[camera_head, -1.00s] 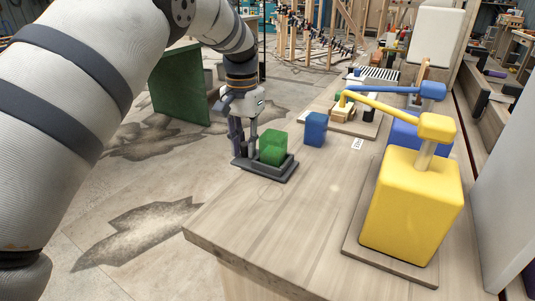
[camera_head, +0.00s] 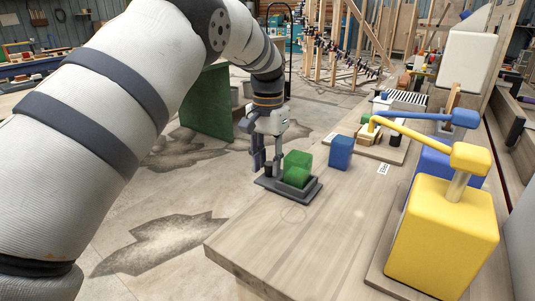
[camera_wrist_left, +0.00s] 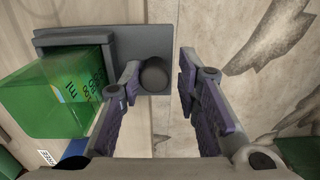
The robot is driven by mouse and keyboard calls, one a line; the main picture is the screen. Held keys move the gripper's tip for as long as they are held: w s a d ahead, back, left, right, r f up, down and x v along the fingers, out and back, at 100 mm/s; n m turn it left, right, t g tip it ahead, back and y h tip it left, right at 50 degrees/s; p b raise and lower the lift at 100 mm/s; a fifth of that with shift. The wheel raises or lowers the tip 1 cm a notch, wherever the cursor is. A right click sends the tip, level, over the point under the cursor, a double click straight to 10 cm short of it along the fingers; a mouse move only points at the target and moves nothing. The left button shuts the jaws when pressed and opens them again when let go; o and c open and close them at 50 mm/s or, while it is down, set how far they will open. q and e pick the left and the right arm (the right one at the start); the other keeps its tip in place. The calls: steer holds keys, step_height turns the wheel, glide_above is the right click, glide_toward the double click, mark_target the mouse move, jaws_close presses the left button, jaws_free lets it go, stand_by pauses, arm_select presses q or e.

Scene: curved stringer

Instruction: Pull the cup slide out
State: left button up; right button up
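The cup slide (camera_head: 310,189) is a dark grey tray at the table's left edge. It holds a translucent green cup (camera_head: 298,165). In the left wrist view the slide (camera_wrist_left: 120,42) has a dark round knob (camera_wrist_left: 153,75) at its outer end, and the green cup (camera_wrist_left: 55,95) sits left of it. My left gripper (camera_head: 266,168) points down at this outer end. In the wrist view my left gripper (camera_wrist_left: 158,82) is open, with the knob between its fingers, close to the left finger; a gap shows to the right finger. My right gripper is not in view.
A blue block (camera_head: 341,152) stands right of the slide. A yellow block with a jointed arm (camera_head: 442,235) stands at the right on the wooden table (camera_head: 300,245). A green panel (camera_head: 207,103) stands on the floor behind my gripper. The floor beyond the table's left edge is open.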

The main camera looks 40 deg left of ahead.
arm_select(q)
step_height(320, 180, up, 12)
steer(key=shift+f, duration=0.15)
stand_by(0.4)
